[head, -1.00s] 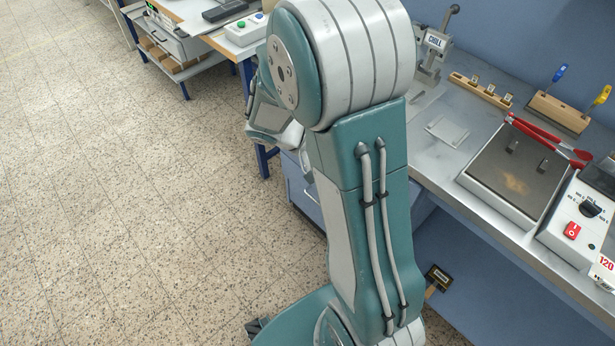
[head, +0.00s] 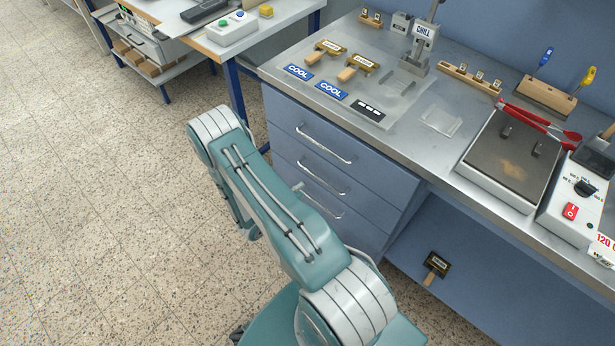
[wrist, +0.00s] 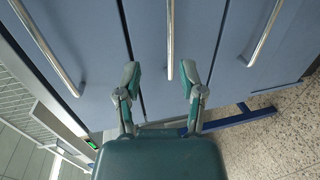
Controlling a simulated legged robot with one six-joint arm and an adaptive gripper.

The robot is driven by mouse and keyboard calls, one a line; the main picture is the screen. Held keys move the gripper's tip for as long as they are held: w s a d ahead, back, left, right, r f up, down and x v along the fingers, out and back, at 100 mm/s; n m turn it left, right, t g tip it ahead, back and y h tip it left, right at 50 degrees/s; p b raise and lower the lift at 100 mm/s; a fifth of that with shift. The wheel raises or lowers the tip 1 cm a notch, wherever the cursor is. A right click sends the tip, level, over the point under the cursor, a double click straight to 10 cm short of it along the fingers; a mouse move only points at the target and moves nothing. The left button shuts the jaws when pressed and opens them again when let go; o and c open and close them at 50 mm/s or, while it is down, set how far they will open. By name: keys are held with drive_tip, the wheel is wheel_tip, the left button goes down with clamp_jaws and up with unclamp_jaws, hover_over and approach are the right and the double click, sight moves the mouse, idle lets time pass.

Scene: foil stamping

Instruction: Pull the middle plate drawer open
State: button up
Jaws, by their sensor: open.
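The middle plate drawer (head: 292,173) is the second of three blue drawer fronts under the bench and sits shut. Its bar handle (head: 320,178) also shows as the middle bar in the wrist view (wrist: 170,38). My gripper (wrist: 160,72) is open and empty, with its two fingers spread before the drawer fronts. The near end of the middle handle appears between the fingertips, closer to the right one. I cannot tell how much depth separates them. In the head view my arm mostly hides the gripper.
The top drawer handle (head: 323,145) and bottom drawer handle (head: 322,204) lie to either side of the middle one; both drawers look shut. The steel bench top (head: 400,140) overhangs the drawers. A second table (head: 270,35) stands at the back left. The speckled floor (head: 110,200) is clear.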

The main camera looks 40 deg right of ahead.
sight(319, 177)
drive_tip(key=shift+t, duration=0.3)
drive_tip(key=x, duration=0.3)
drive_tip(key=f+x, duration=0.1)
drive_tip(key=x, duration=0.6)
drive_tip(key=shift+d+f, duration=0.25)
drive_tip(key=shift+f, duration=0.15)
clamp_jaws()
drive_tip(key=shift+a, duration=0.1)
